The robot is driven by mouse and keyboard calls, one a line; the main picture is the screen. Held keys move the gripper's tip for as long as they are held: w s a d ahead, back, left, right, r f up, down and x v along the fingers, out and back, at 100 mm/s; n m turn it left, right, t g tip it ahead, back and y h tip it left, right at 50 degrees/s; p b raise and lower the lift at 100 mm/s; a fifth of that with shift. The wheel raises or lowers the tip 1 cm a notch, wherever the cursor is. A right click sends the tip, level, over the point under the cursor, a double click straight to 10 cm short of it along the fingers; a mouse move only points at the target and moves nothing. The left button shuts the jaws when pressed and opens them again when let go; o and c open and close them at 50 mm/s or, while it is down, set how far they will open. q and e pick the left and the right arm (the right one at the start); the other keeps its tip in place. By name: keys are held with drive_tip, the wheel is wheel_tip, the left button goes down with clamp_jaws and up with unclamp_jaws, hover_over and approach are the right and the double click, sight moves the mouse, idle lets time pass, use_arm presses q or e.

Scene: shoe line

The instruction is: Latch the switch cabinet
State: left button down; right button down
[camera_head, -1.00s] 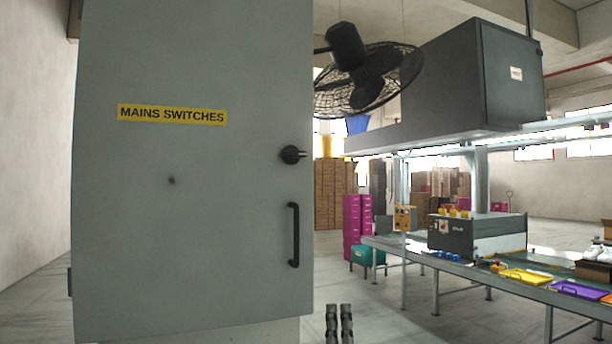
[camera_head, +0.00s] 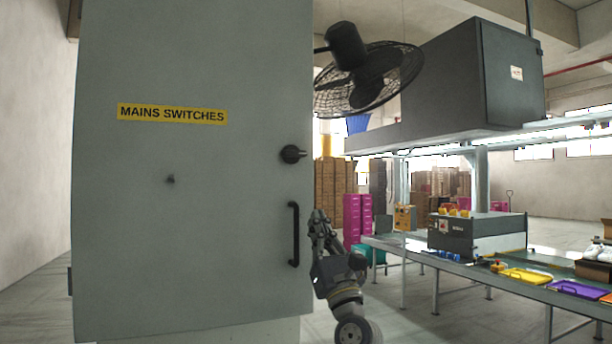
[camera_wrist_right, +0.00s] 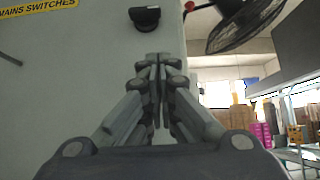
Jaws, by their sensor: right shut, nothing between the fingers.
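The grey switch cabinet (camera_head: 190,230) with the yellow "MAINS SWITCHES" label (camera_head: 172,114) fills the left half of the head view. Its door looks closed. A dark latch knob (camera_head: 292,154) sits near the door's right edge, and a black vertical handle (camera_head: 294,234) is below it. The knob also shows in the right wrist view (camera_wrist_right: 145,17), above the fingertips. My right gripper (camera_head: 319,216) is shut and empty, at the cabinet's right edge beside the handle and below the knob. In the wrist view its fingers (camera_wrist_right: 158,62) point up toward the knob, apart from it. My left gripper is not in view.
A black fan (camera_head: 365,75) hangs right of the cabinet's top. A dark overhead box (camera_head: 470,75) stands above a conveyor line (camera_head: 470,268) with trays. Magenta crates (camera_head: 352,215) and stacked cartons are behind. Floor between cabinet and line is open.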

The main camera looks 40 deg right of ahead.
drive_tip(key=p, duration=0.3)
approach(299, 159)
drive_tip(key=w, duration=0.2)
drive_tip(key=w+d, duration=0.1)
drive_tip(key=shift+w+d+f, duration=0.15)
drive_tip(key=shift+f, duration=0.15)
wheel_tip(299, 159, up, 2)
drive_tip(key=shift+w+d+r+h+p, duration=0.1)
drive_tip(key=shift+w+r+h+p, duration=0.15)
drive_tip(key=shift+p, duration=0.75)
drive_tip(key=shift+s+r+p, duration=0.15)
drive_tip(key=shift+r+p, duration=0.25)
drive_tip(key=shift+r, duration=0.4)
drive_tip(key=shift+f, duration=0.1)
